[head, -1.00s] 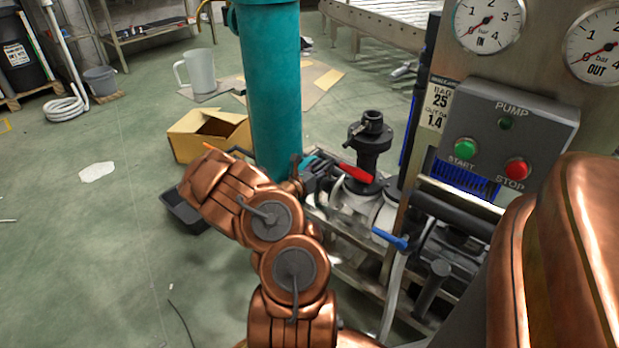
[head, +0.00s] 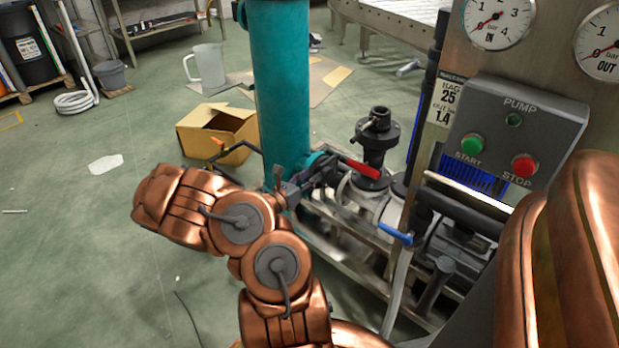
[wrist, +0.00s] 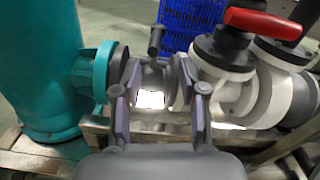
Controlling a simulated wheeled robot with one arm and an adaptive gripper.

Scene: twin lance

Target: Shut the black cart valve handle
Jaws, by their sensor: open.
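My gripper (wrist: 160,92) is open in the wrist view, with one finger on each side of a short dark valve body (wrist: 150,72) beside the teal column. A dark lever (wrist: 155,40), apparently the black handle, stands up just beyond the fingertips, between them in the picture. I see no clear contact with it. A bright gap shows between the fingers. In the head view, the gripper is small and partly hidden by my copper arm, close to the column's foot, so the black handle cannot be told apart there.
The teal column (head: 280,90) stands beside the gripper. A red handle (head: 362,167) on a neighbouring valve lies close to the right, and a blue handle (head: 396,234) nearer me. The pump panel (head: 510,130) stands further right. Open floor and a cardboard box (head: 215,130) lie left.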

